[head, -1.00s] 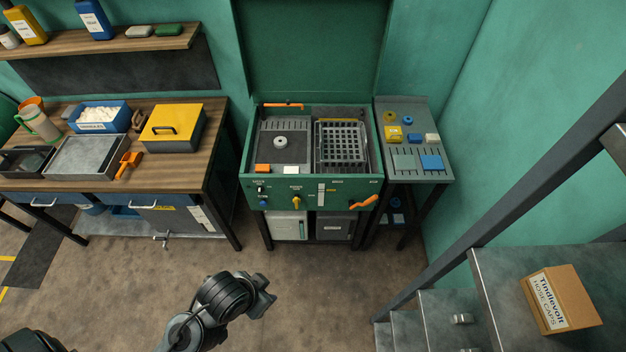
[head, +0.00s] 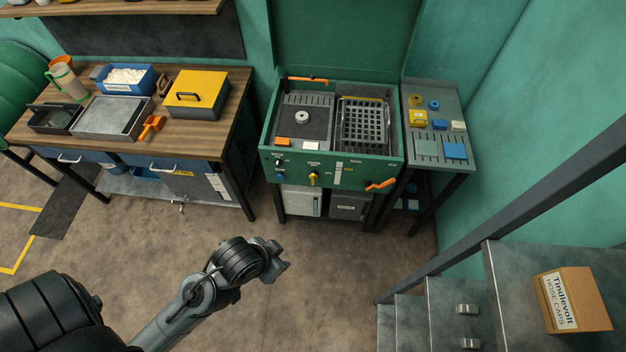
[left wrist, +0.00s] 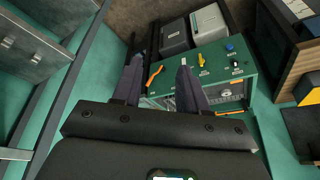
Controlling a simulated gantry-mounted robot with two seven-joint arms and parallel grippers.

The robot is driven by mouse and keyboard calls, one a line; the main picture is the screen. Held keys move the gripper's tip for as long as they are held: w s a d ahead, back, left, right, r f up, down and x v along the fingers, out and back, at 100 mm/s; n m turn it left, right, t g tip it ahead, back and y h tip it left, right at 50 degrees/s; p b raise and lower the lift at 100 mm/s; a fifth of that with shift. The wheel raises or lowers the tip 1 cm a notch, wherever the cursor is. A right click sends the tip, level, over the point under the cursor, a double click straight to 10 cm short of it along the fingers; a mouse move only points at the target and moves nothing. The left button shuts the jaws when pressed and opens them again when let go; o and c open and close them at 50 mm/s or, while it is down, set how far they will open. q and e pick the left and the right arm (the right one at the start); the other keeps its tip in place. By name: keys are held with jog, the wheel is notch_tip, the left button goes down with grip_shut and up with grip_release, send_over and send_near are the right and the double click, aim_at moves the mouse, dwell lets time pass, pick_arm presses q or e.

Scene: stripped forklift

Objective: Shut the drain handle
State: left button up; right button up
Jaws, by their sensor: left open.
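The likely drain handle is an orange lever (head: 381,185) at the right end of the front panel on the green parts washer (head: 335,168). It is tilted, with its right end higher in the head view. It also shows in the left wrist view (left wrist: 155,75), seen between my fingers and well beyond them. My left gripper (head: 281,263) is open and empty, over the floor in front of the washer and apart from it. Its two fingers also show in the left wrist view (left wrist: 160,84). My right gripper is not in view.
The panel also has a yellow knob (head: 313,179) and a blue knob (head: 278,174). Another orange handle (head: 307,79) lies at the washer's back edge. A workbench (head: 230,110) stands left, a side table (head: 466,105) and metal stairs (head: 450,300) right. The floor between is clear.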

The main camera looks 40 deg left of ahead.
pick_arm(q)
jog(key=w+f+n+t, duration=0.1)
jog(key=w+f+t, duration=0.1)
jog(key=w, duration=0.1)
jog(key=n+t+y+b, duration=0.7)
jog(key=t+y+b, duration=0.25)
jog(key=b, duration=4.65)
send_near(313, 178)
jog(key=w, duration=0.1)
jog(key=b+x, duration=0.3)
jog(key=x, duration=0.6)
jog(key=shift+s+a+f, duration=0.15)
jog(key=shift+a, duration=0.05)
jog(key=shift+w+a+b, duration=0.25)
jog(key=shift+w+b, duration=0.05)
jog(key=shift+w, duration=0.1)
jog(key=shift+c, duration=0.4)
